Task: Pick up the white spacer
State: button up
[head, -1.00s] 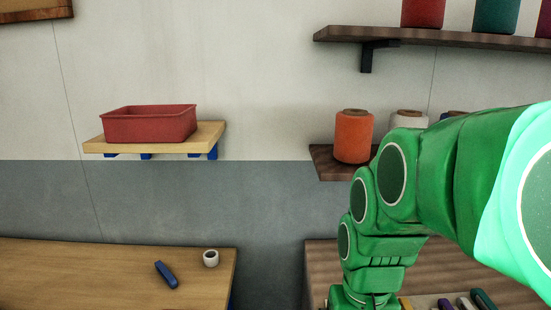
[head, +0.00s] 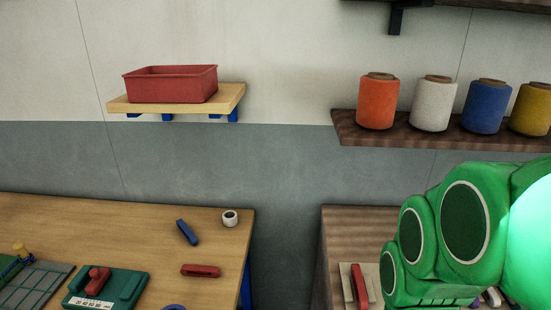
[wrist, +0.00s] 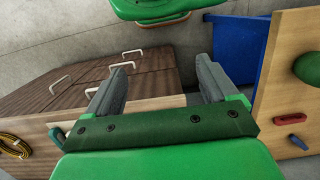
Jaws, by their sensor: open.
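The white spacer (head: 230,218) is a short white ring with a dark hole. It stands near the back right corner of the left wooden table (head: 130,222) in the head view. I cannot make it out in the wrist view. My gripper (wrist: 161,65) is open in the wrist view, with nothing between its two grey fingers. The gripper is out of frame in the head view, where my green arm fills the lower right, well to the right of the spacer.
A blue piece (head: 187,232) and a red piece (head: 201,271) lie near the spacer. A green device (head: 105,287) sits at the front left. A red bin (head: 172,87) rests on a wall shelf. Thread spools (head: 433,105) stand on the right shelf. A gap separates the two tables.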

jog(key=w+a+r+n+t, duration=0.15)
jog(key=w+t, duration=0.45)
jog(key=w, duration=2)
jog(key=w+a+n+t, duration=0.2)
jog(key=w+t, duration=0.4)
jog(key=w, duration=1.9)
jog(key=n+g+y, duration=0.4)
jog(key=n+y, duration=0.5)
jog(key=y, duration=0.3)
send_near(230, 216)
jog(key=shift+s+a+r, duration=0.15)
jog(key=shift+a+r, duration=0.45)
jog(key=shift+a, duration=0.05)
jog(key=shift+x, duration=1.3)
jog(key=shift+s+f+x, duration=0.1)
jog(key=shift+s+x, duration=0.1)
jog(key=shift+x, duration=0.75)
jog(key=shift+s+f+x, duration=0.15)
jog(key=shift+s+x, duration=0.05)
jog(key=shift+x, duration=0.8)
jog(key=shift+w+a+f, duration=0.2)
jog(key=shift+w+a, duration=0.1)
jog(key=shift+a, duration=0.25)
